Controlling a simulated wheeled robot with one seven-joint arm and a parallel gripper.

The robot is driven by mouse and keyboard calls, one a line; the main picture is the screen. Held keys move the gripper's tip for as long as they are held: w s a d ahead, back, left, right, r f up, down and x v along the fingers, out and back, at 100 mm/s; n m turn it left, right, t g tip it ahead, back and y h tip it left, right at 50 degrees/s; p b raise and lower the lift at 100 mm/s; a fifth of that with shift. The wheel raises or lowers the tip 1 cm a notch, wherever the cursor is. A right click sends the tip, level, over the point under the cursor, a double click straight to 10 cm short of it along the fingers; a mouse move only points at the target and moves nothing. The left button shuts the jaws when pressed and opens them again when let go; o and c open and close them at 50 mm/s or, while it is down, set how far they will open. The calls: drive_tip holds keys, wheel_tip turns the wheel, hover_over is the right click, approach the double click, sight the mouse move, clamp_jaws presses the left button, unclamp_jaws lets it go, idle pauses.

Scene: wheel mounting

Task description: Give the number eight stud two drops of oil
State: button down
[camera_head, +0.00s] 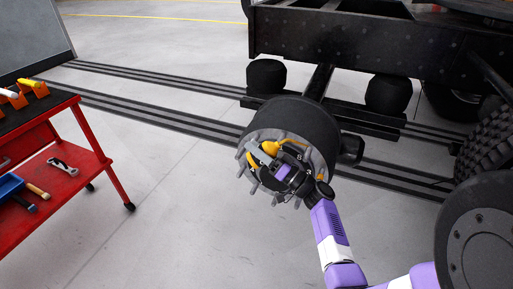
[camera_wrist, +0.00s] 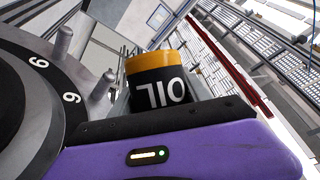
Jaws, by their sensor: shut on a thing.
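My gripper (camera_head: 268,158) is shut on an oil can, in front of the wheel hub's face. The can has a yellow top (camera_head: 270,147) with a thin yellow spout reaching right across the hub in the head view. In the wrist view the oil can (camera_wrist: 158,90) is black with an orange band, and its OIL lettering appears upside down. The hub (camera_head: 310,124) is a dark drum with grey studs around its rim. In the wrist view the hub's numbered ring (camera_wrist: 52,82) shows two numerals resembling 6 or 9, beside grey studs (camera_wrist: 63,42). I cannot identify stud eight; the spout tip's contact is unclear.
The dark truck chassis (camera_head: 370,45) is behind the hub. A large tyre (camera_head: 490,150) stands at the right. Open floor lies between cart and hub.

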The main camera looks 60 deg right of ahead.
drive_tip(key=shift+f, duration=0.1)
drive_tip(key=shift+f+b, duration=1.4)
drive_tip(key=shift+b, duration=0.4)
drive_tip(key=shift+b, duration=0.45)
drive_tip(key=shift+r, duration=0.1)
idle(0.5)
drive_tip(key=shift+r+p, duration=1.35)
drive_tip(key=shift+r, duration=1.1)
